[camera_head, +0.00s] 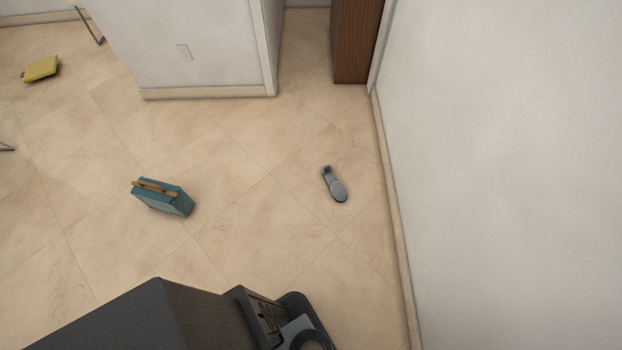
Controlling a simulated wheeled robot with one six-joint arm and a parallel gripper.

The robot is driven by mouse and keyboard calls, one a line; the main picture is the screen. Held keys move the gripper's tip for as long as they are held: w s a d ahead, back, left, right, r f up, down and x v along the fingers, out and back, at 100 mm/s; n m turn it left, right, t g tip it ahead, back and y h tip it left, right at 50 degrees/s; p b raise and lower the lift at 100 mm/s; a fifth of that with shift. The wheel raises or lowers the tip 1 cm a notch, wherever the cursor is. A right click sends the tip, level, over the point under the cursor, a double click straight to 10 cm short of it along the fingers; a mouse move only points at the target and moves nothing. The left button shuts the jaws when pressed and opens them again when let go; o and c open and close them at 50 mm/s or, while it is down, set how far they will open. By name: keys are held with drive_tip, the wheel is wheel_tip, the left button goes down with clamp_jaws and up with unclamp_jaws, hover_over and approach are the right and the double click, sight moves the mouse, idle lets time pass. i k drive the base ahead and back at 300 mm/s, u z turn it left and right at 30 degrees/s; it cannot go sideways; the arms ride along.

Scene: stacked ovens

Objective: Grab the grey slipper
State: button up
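The grey slipper (334,184) lies on the tiled floor, right of the middle of the head view. Its wider rounded end points toward the bottom of the picture and its narrower end toward the top. It lies apart from the right wall, with bare floor all around it. My gripper cannot be made out in this view. Dark parts of what appears to be my own body fill the bottom edge, and nothing there touches the slipper.
A teal box-like item with a brown handle (172,203) lies on the floor left of the slipper. A yellow item (41,69) lies far left. A white wall (500,170) runs along the right. A brown wooden piece (356,42) stands at the back. The floor between is clear.

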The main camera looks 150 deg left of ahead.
sight(337, 189)
drive_tip(key=u, duration=3.9)
drive_tip(key=k, duration=0.65)
drive_tip(key=u, duration=0.1)
drive_tip(key=i, duration=0.55)
drive_tip(key=u, duration=0.9)
drive_tip(key=i, duration=1.5)
drive_tip(key=z, duration=0.95)
drive_tip(key=i, duration=0.3)
drive_tip(key=z, duration=0.35)
